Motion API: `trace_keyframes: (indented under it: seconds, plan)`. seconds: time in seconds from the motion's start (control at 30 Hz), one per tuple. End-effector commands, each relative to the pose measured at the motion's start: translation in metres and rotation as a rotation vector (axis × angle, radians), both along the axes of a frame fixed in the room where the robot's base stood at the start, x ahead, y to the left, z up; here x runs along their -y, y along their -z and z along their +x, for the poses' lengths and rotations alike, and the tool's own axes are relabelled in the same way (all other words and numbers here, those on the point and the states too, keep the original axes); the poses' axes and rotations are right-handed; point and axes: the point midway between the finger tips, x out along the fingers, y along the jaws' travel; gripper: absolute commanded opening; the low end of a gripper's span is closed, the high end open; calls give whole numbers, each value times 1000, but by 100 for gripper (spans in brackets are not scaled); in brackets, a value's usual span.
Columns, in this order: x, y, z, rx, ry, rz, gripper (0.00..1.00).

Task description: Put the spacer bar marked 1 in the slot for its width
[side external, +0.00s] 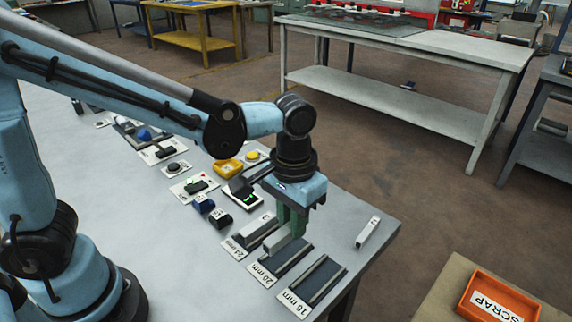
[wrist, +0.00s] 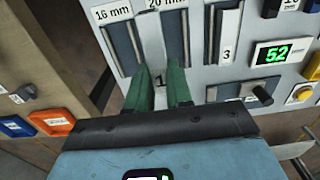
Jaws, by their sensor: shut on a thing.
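My gripper (side external: 291,228) is shut on a pale grey spacer bar (side external: 275,244). In the wrist view the bar's mark 1 (wrist: 160,81) shows between the green fingers. The bar is over or close to the 20 mm slot (side external: 284,262), a dark channel between two rails; I cannot tell whether it touches. The 16 mm slot (side external: 314,281) is empty. A bar marked 3 (wrist: 227,52) lies in the slot to the right of the 20 mm one in the wrist view, labelled 24 mm (side external: 233,250) in the side view.
A gauge with a green display reading 52 (wrist: 277,54) stands near the slots. An orange SCRAP bin (side external: 498,299) is off the table, at right.

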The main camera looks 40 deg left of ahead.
Motion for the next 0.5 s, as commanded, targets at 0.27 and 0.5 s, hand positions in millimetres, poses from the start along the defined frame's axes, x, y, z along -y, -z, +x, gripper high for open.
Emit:
trace_keyframes:
  seconds: [0.27,0.5]
  plan:
    - [-21,19,25,0,0,0,0]
    - [-21,42,25,0,1,0,0]
